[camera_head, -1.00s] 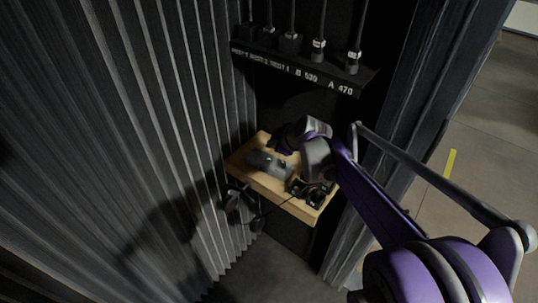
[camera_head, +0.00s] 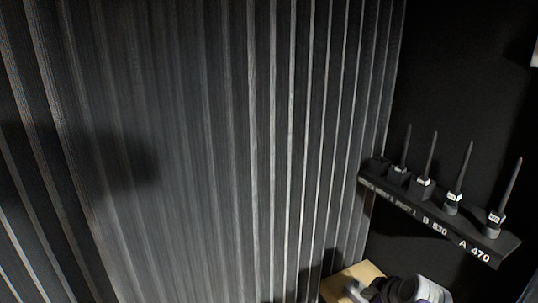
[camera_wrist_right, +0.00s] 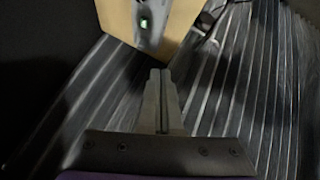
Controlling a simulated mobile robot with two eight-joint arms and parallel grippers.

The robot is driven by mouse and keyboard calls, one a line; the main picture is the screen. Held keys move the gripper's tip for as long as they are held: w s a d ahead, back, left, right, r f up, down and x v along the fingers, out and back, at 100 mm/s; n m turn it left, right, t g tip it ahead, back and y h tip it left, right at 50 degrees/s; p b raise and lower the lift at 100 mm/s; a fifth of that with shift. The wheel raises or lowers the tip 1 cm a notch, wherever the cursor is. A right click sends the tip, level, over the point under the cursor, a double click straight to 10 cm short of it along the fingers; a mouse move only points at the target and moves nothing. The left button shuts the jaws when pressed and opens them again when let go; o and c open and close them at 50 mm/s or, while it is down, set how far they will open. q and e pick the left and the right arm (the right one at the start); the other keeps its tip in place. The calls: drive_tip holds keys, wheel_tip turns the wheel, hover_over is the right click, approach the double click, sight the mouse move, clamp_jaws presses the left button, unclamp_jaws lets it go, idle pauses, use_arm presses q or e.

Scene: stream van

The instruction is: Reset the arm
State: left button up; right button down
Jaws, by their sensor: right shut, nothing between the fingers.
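My right arm (camera_head: 428,291) shows only in part at the bottom edge of the head view, over a light wooden shelf (camera_head: 345,279). In the right wrist view my right gripper (camera_wrist_right: 160,73) has its two fingers together with nothing between them. The fingertips point toward the wooden shelf (camera_wrist_right: 182,20) and look apart from it. A grey device (camera_wrist_right: 147,36) with a small green light lies on that shelf. My left gripper is in neither view.
A black rack (camera_head: 438,218) with several upright antenna-like rods stands above the wooden shelf, marked "B 530" and "A 470". A dark cable (camera_wrist_right: 209,33) hangs beside the shelf in the wrist view.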

drive_tip(key=s+a+f+m+g, duration=0.1)
drive_tip(key=s+a+f+m, duration=0.1)
drive_tip(key=s, duration=0.5)
drive_tip(key=s+a+f+m+g+p, duration=0.1)
drive_tip(key=s+a+m, duration=0.2)
drive_tip(key=s, duration=0.4)
drive_tip(key=s+a+f+m+p, duration=0.1)
drive_tip(key=s+a+f+m, duration=0.1)
drive_tip(key=s+a, duration=0.3)
drive_tip(key=s, duration=0.3)
drive_tip(key=shift+f+g+h, duration=0.35)
drive_tip(key=shift+g+h, duration=0.05)
drive_tip(key=shift+a, duration=0.1)
